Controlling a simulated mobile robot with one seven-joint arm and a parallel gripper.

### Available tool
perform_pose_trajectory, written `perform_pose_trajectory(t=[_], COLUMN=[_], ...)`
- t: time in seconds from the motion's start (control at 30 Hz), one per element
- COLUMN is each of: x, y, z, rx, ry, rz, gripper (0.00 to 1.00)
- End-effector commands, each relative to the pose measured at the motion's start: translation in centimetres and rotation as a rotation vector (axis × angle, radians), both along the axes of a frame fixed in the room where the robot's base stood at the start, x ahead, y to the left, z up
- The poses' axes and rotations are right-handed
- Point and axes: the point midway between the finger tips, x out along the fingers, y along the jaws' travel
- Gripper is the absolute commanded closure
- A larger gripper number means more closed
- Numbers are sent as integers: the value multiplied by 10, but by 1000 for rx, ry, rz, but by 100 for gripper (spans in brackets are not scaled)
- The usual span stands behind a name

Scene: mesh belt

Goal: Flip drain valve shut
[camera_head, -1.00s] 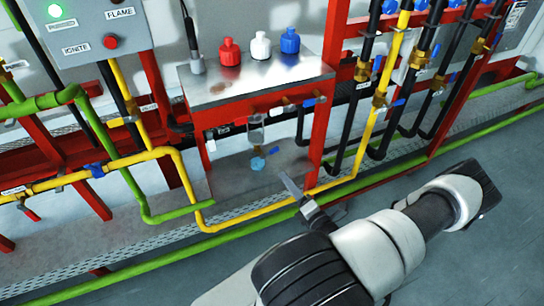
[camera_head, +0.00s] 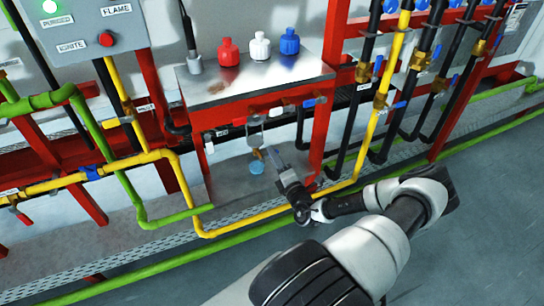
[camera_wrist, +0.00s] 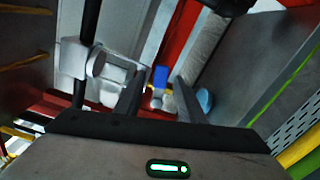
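A clear bowl (camera_head: 255,130) hangs under the front of the metal-topped bench; it also shows in the wrist view (camera_wrist: 112,76). A small brass-coloured fitting (camera_head: 257,153), apparently the drain valve, is just below it, above a round blue cup (camera_head: 257,167). In the wrist view a blue handle (camera_wrist: 161,76) shows between my fingers, with a pale fitting (camera_wrist: 157,98) beneath it; the cup (camera_wrist: 204,100) is to the right. My gripper (camera_head: 272,153) is just right of the valve in the head view. Its fingers (camera_wrist: 159,82) are apart, holding nothing. Contact with the handle cannot be told.
Red frame posts (camera_head: 318,110) flank the bench. A yellow pipe (camera_head: 270,212) and a green pipe (camera_head: 175,216) run low in front. Red, white and blue bottles (camera_head: 260,46) stand on the bench top. Open grey floor (camera_head: 480,200) lies to the right.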

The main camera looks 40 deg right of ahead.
Motion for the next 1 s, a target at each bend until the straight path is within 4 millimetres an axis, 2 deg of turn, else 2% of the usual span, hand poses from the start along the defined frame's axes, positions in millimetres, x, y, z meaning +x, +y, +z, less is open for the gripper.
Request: perform_pose_trajectory(t=[0.2,0.5,0.57,0.73,0.87,1.0], x=[20,22,22,22,22,22], y=[-5,-5,-5,-5,-5,-6], z=[-1,0,0,0,0,-5], rx=[-1,0,0,0,9,112], ry=[0,0,0,0,-2,-26], rz=[0,1,0,0,0,0], gripper=[64,64,71,100,100,100])
